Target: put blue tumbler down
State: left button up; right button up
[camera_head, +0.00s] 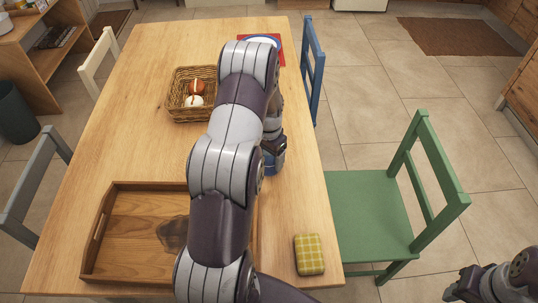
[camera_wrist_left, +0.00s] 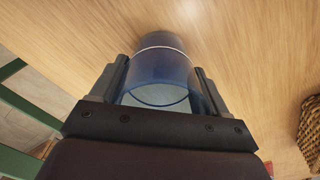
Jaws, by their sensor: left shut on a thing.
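The blue tumbler (camera_head: 270,163) is a see-through blue cup over the right part of the wooden table (camera_head: 140,130), partly hidden by my left arm. In the left wrist view the tumbler (camera_wrist_left: 160,70) sits between the two fingers, its far end toward the tabletop. My left gripper (camera_head: 271,148) is shut on it. I cannot tell whether the tumbler touches the table. A part of my right arm (camera_head: 495,283) shows at the bottom right, away from the table; its finger state is unclear.
A wicker basket (camera_head: 178,110) with a few round items stands behind left. A wooden tray (camera_head: 130,275) lies front left. A yellow checked item (camera_head: 309,254) lies front right. A red-edged item with a plate (camera_head: 278,47) is at the back. A green chair (camera_head: 370,215) stands right.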

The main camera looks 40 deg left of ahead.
pick_arm(q)
jog(key=shift+f, duration=0.15)
jog(key=o, duration=1.2)
notch_tip(320, 180, up, 12)
jog(key=shift+n+t, duration=0.4)
jog(key=shift+t, duration=0.3)
jog(key=s+d+r, duration=0.1)
jog(key=s+d, duration=0.4)
jog(key=d, duration=0.1)
jog(key=s+d+r, duration=0.1)
jog(key=s+d, duration=0.4)
jog(key=d, duration=0.2)
jog(key=s+d, duration=0.5)
jog(key=d, duration=0.1)
jog(key=shift+s+d+r, duration=0.1)
jog(key=shift+d+r, duration=0.1)
jog(key=shift+r, duration=0.2)
